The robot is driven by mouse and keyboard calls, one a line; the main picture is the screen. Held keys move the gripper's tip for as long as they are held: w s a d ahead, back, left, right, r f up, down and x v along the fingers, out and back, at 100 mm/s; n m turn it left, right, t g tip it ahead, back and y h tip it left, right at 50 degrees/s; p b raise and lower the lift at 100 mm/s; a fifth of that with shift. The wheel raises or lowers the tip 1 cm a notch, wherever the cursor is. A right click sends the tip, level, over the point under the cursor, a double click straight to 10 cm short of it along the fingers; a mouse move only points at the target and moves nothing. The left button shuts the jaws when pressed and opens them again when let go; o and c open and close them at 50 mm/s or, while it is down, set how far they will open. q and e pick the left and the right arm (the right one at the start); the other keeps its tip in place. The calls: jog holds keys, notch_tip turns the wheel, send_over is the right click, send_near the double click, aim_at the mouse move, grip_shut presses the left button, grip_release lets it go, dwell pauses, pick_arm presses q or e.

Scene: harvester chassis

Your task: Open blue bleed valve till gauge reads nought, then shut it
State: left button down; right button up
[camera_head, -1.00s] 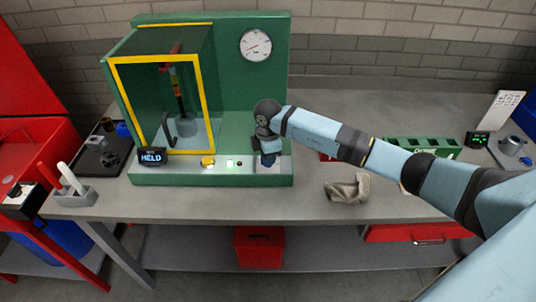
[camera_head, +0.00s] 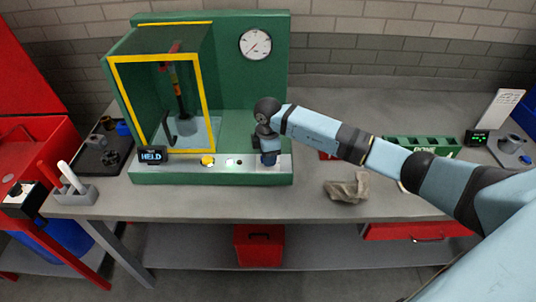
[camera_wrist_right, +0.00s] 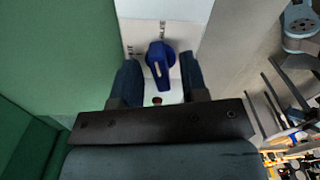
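The blue bleed valve (camera_wrist_right: 160,66) is a knob with a lever-like handle on a pale panel in the right wrist view. My right gripper (camera_wrist_right: 160,76) has its two fingers apart, one on each side of the handle, with narrow gaps showing. In the head view my right gripper (camera_head: 268,159) points down at the right end of the panel and hides the valve. The round white gauge (camera_head: 255,44) is on the green back wall; its needle appears to point to the lower left, its numbers too small to read. My left gripper is not in view.
The green test stand (camera_head: 240,120) has a yellow-framed cage (camera_head: 112,100) and a display (camera_head: 151,156) reading "HELD". A yellow button (camera_head: 208,160) is on its front panel. A crumpled cloth (camera_head: 347,188) and a green slotted rack (camera_head: 421,145) lie to the right on the grey bench.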

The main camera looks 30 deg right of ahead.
notch_tip(320, 180, up, 14)
jog(key=b, duration=0.2)
dwell(0.4)
jog(key=shift+f, duration=0.15)
